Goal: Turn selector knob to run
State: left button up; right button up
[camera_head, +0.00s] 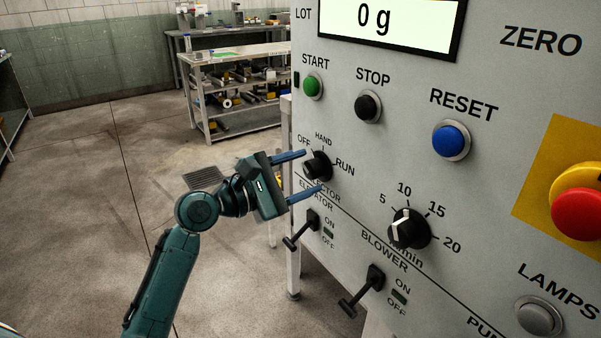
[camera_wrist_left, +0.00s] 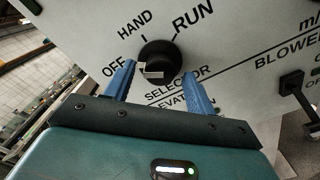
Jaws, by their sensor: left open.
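The selector knob (camera_head: 317,166) is a black round knob on the grey control panel (camera_head: 480,60), with OFF, HAND and RUN printed around it. In the head view its light pointer mark is on the OFF side. In the left wrist view the knob (camera_wrist_left: 160,62) sits between and ahead of the two blue fingers. My left gripper (camera_head: 305,172) is open, one finger above and one below the knob in the head view. The fingers do not appear closed on it. My right gripper is not in view.
Below the selector are the elevator lever (camera_head: 301,231) and the blower lever (camera_head: 362,290). A dial knob (camera_head: 409,229) is to the right. Green start (camera_head: 312,86), black stop (camera_head: 368,106), blue reset (camera_head: 451,140) and red emergency (camera_head: 580,213) buttons are on the panel. Open floor lies left.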

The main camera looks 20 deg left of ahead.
pick_arm(q)
jog(key=shift+w, duration=0.1)
jog(key=shift+c, duration=0.3)
jog(key=c, duration=0.9)
